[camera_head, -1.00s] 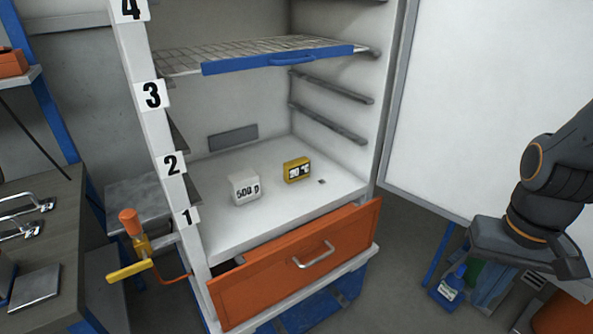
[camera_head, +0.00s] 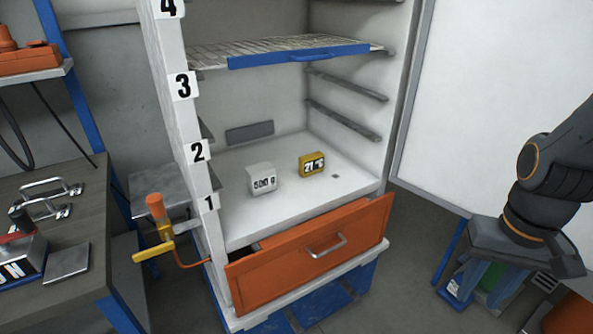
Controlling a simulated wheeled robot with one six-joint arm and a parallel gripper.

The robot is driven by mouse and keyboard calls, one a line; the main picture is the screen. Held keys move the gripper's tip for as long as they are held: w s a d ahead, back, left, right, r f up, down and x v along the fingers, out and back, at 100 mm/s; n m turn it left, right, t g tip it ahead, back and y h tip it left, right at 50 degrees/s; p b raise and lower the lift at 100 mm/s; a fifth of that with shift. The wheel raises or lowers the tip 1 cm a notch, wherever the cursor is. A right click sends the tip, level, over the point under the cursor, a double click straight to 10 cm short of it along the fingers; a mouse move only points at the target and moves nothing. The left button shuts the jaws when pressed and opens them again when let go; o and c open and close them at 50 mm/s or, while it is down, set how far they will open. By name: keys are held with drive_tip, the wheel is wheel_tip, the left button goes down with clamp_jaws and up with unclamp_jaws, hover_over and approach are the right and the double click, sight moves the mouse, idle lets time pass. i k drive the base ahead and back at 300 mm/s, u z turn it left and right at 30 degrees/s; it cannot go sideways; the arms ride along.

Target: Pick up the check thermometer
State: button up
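The check thermometer (camera_head: 312,164) is a small yellow block with a display that seems to read 21 °C. It stands on the white floor of the open cabinet, right of a white block marked 500 g (camera_head: 262,179). The two are apart. My gripper (camera_head: 524,262) is at the right of the picture, outside the cabinet and well away from the thermometer. I see it from above and behind, and its fingertips are not clear. I cannot tell whether it is open.
A wire shelf (camera_head: 285,50) with a blue front edge hangs above the thermometer. An orange drawer (camera_head: 312,252) juts out below the cabinet floor. The open white door (camera_head: 500,100) stands at right. A yellow-and-orange handle (camera_head: 158,235) sticks out at left, beside a workbench (camera_head: 85,205).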

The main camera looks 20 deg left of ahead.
sight(309, 164)
drive_tip(key=u, duration=0.5)
drive_tip(key=k, duration=1.2)
drive_tip(key=u, duration=1.05)
drive_tip(key=i, duration=1.1)
drive_tip(key=z, duration=0.85)
drive_tip(key=i, duration=0.95)
drive_tip(key=z, duration=0.15)
